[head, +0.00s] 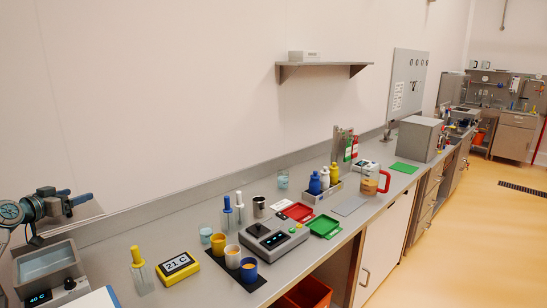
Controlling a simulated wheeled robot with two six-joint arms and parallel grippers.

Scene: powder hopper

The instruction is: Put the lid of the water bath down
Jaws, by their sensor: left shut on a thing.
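The water bath (48,272) stands at the lower left of the bench, cut off by the frame's bottom edge. Its display reads about 40 C, and its grey inside is visible from above, so the top is uncovered. My left gripper (78,200) is above and behind the bath, pointing right. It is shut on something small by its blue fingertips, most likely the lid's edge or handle. A pale panel behind the bath, hard to tell from the wall, may be the raised lid. My right gripper is out of view.
Right of the bath stand a yellow-capped bottle (141,272) and a yellow thermometer box (178,267) reading 21 C. Cups (233,256), a scale (275,240) and trays (325,226) follow along the bench. A white-and-blue item (98,298) lies at the front edge.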

